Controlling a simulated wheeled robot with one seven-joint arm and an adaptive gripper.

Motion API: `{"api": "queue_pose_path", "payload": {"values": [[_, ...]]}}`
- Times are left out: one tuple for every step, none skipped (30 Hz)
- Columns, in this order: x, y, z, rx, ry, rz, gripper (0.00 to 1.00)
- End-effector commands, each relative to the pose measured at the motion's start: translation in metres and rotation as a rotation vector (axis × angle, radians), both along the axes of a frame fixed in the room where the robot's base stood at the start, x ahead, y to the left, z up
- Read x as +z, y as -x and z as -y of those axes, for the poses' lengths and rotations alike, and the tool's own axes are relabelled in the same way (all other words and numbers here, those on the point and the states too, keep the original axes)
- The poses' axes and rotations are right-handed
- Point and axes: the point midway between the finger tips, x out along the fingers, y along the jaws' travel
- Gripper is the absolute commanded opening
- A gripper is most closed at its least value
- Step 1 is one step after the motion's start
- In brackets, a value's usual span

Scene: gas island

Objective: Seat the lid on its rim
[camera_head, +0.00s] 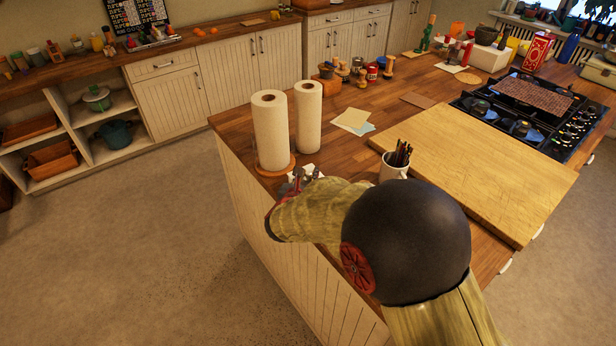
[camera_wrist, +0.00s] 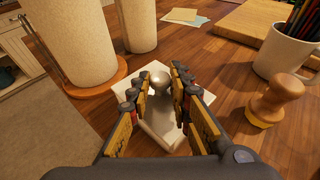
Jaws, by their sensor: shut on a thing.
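In the wrist view, my gripper (camera_wrist: 155,85) has its two fingers on either side of a pale, rounded lid (camera_wrist: 160,118) and is shut on it. A smooth knob-like end shows between the fingertips. A white, square-edged dish (camera_wrist: 123,98) lies below and around the lid on the wooden counter. The fingers hide much of both, so I cannot tell whether the lid touches the rim. In the head view, my gripper (camera_head: 298,184) is at the island's near left corner, largely hidden by my arm, with a bit of white dish (camera_head: 318,169) beside it.
Two paper towel rolls (camera_head: 271,130) stand close behind the dish, one on a round wooden base. A wooden stamp-like tool (camera_wrist: 275,98) and a mug of pencils (camera_head: 395,163) stand to the right. A large cutting board (camera_head: 480,165) lies farther right. The counter edge is near on the left.

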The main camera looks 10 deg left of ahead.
Motion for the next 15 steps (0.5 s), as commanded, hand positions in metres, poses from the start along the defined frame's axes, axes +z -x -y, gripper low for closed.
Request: {"api": "queue_pose_path", "payload": {"values": [[0.0002,0.0000,0.0000,0.000,0.000,0.000,0.00],[0.0001,0.0001,0.0000,0.000,0.000,0.000,0.00],[0.0002,0.0000,0.0000,0.000,0.000,0.000,0.00],[0.0002,0.0000,0.0000,0.000,0.000,0.000,0.21],[0.0002,0.0000,0.0000,0.000,0.000,0.000,0.23],[0.0002,0.0000,0.0000,0.000,0.000,0.000,0.25],[0.0002,0.0000,0.0000,0.000,0.000,0.000,0.27],[0.0002,0.0000,0.0000,0.000,0.000,0.000,0.29],[0.0001,0.0001,0.0000,0.000,0.000,0.000,0.31],[0.0001,0.0001,0.0000,0.000,0.000,0.000,0.33],[0.0001,0.0001,0.0000,0.000,0.000,0.000,0.34],[0.0001,0.0001,0.0000,0.000,0.000,0.000,0.37],[0.0001,0.0001,0.0000,0.000,0.000,0.000,0.38],[0.0001,0.0001,0.0000,0.000,0.000,0.000,0.40],[0.0001,0.0001,0.0000,0.000,0.000,0.000,0.41]]}}
